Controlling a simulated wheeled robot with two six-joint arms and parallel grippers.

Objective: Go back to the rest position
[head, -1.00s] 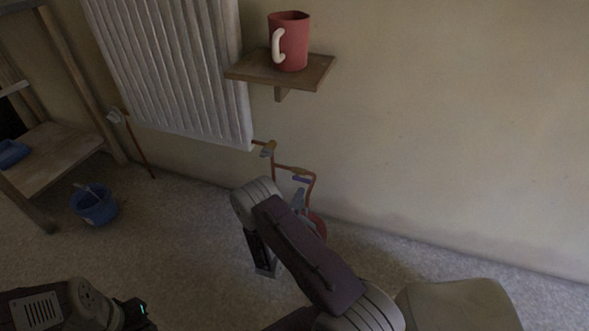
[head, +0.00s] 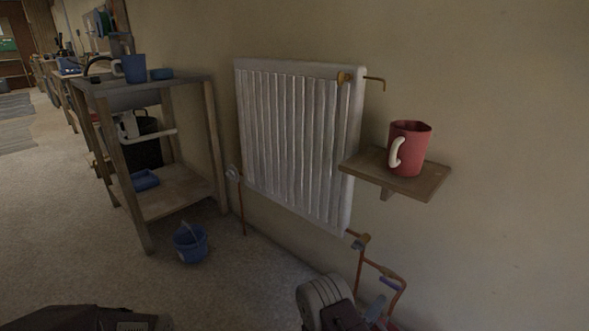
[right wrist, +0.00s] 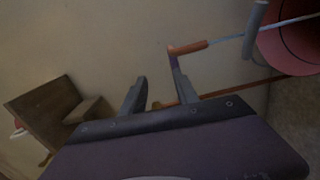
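My right arm (head: 328,304) shows at the bottom edge of the head view, right of centre, below the radiator pipes; its fingers cannot be made out there. In the right wrist view, the two fingers of my right gripper (right wrist: 158,88) stand apart with nothing between them. They point toward the wall and a copper pipe (right wrist: 188,47), which shows beside the right finger; whether they touch cannot be told. A dark part of my left arm (head: 85,318) shows at the bottom left of the head view. My left gripper is out of view.
A red mug (head: 409,149) stands on a small wall shelf (head: 428,187), right of a white radiator (head: 296,145). Copper pipes (head: 382,268) run below it. A wooden rack (head: 180,190) and a blue bucket (head: 190,243) stand left. Floor is open at far left.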

